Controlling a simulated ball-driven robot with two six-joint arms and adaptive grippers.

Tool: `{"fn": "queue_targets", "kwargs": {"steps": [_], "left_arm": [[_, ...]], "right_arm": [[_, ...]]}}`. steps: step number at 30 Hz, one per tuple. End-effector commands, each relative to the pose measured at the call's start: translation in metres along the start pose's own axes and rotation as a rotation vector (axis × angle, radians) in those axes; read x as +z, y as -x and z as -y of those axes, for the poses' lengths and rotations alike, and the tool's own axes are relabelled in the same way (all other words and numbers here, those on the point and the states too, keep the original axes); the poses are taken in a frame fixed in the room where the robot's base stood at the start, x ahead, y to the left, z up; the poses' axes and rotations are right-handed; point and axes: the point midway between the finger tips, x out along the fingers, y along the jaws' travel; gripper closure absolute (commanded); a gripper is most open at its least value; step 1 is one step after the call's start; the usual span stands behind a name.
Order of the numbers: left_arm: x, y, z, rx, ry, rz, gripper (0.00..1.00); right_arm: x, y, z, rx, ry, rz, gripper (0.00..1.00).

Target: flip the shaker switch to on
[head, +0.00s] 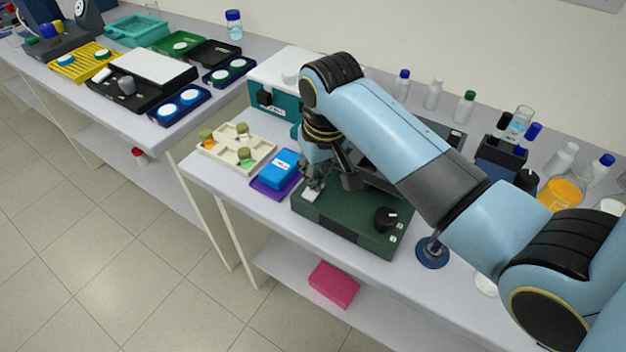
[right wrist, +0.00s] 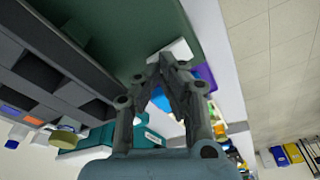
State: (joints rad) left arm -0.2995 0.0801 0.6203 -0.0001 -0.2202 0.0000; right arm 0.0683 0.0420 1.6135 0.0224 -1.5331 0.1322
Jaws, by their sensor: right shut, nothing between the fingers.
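The shaker (head: 345,222) is a dark green box on the near bench, with a black knob (head: 385,218) at its front right. Its white rocker switch (head: 311,195) sits at the front left corner of the box; it also shows in the right wrist view (right wrist: 180,49). My right gripper (head: 315,182) is shut and empty, its fingertips right at the switch. In the right wrist view the fingertips (right wrist: 168,62) meet just by the white switch. I cannot tell whether they touch it or which way it is tipped. My left gripper is not in view.
A blue box on a purple tray (head: 262,188) stands just left of the shaker. A cream tray (head: 262,158) with several vials is farther left. Bottles line the back of the bench. A pink box (head: 334,284) lies on the lower shelf.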

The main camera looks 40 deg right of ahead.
Motion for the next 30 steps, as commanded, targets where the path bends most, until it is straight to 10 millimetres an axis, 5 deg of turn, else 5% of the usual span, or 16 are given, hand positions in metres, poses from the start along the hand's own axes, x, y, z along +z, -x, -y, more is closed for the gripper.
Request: {"fn": "queue_targets", "kwargs": {"steps": [13, 21, 30], "left_arm": [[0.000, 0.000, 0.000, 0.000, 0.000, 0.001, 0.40], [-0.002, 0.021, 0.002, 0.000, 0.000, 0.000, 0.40], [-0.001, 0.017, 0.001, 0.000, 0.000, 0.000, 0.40]], "right_arm": [[0.002, -0.003, 0.000, 0.001, 0.000, 0.003, 1.00], [-0.003, 0.022, 0.000, 0.001, 0.000, 0.001, 1.00], [-0.007, 0.045, 0.000, 0.000, 0.000, -0.001, 1.00]]}}
